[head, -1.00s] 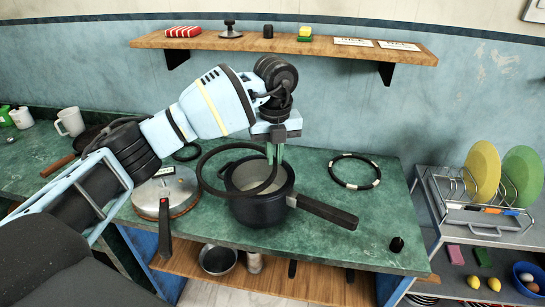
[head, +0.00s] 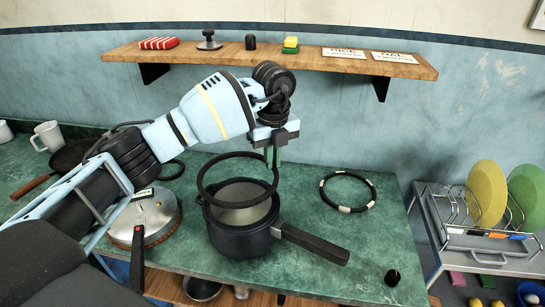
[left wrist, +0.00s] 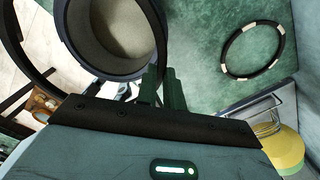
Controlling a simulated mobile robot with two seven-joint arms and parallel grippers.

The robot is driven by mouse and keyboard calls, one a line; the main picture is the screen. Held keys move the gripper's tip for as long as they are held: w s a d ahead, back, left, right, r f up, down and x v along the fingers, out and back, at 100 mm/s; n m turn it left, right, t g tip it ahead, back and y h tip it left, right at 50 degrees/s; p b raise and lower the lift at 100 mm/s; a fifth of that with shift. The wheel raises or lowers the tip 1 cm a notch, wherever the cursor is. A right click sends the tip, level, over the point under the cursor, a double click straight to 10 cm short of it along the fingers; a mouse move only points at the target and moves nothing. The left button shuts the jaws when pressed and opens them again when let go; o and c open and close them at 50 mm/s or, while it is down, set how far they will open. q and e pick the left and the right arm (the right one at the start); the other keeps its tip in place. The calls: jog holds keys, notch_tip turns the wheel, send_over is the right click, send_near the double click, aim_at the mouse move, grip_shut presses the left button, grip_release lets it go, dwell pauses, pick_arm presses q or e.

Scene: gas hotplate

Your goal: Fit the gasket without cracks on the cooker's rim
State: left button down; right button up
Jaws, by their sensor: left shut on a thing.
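My left gripper (head: 273,158) is shut on a plain black gasket ring (head: 222,157) by its right side. The ring hangs tilted above the open cooker (head: 238,243), apart from its rim as far as the head view shows. The cooker is a dark pot with a pale inside and a long black handle pointing right. In the left wrist view the held ring (left wrist: 33,78) and the cooker (left wrist: 68,20) show beyond my fingers (left wrist: 160,88). A second ring with white bands (head: 349,209) lies flat on the counter. My right gripper is out of view.
The cooker's lid (head: 160,228) lies on the counter left of the cooker. Another dark ring (head: 178,176) lies behind it, partly hidden by my arm. A small black knob (head: 392,277) stands at the front right. A dish rack (head: 470,214) stands at the right.

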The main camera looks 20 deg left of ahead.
pick_arm(q)
jog(key=shift+f, duration=2.8)
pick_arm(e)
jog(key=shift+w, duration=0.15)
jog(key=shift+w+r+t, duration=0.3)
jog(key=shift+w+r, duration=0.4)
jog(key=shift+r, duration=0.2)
pick_arm(q)
jog(key=shift+f, duration=1.3)
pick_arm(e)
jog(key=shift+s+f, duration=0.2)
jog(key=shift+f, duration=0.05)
pick_arm(q)
jog(key=c, duration=1.4)
grip_release()
jog(key=shift+f, duration=0.15)
jog(key=shift+c, duration=0.2)
